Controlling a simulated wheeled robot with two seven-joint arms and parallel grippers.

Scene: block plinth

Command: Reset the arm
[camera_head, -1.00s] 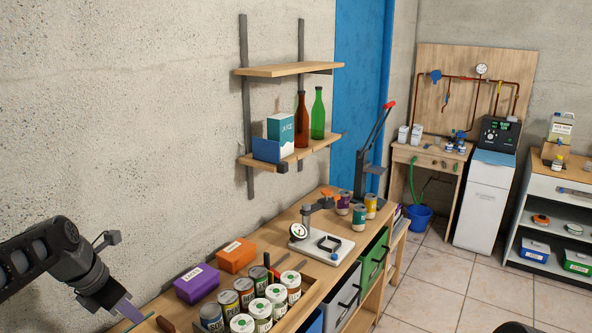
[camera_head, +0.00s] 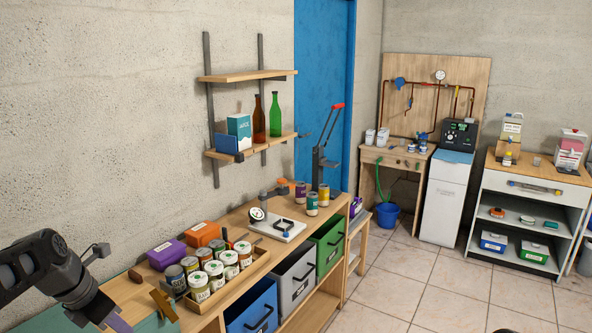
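My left arm comes in at the lower left, above the near end of the wooden workbench (camera_head: 238,292). Its gripper (camera_head: 116,322) is at the bottom edge, where a purple-grey finger-like part shows. The fingertips are cut off by the frame, so I cannot see whether it is open or shut. My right gripper is not in view; only a small dark shape shows at the bottom right edge.
A wall shelf (camera_head: 250,76) hangs above. Tiled floor (camera_head: 420,285) is clear at right, before a shelf unit (camera_head: 530,185).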

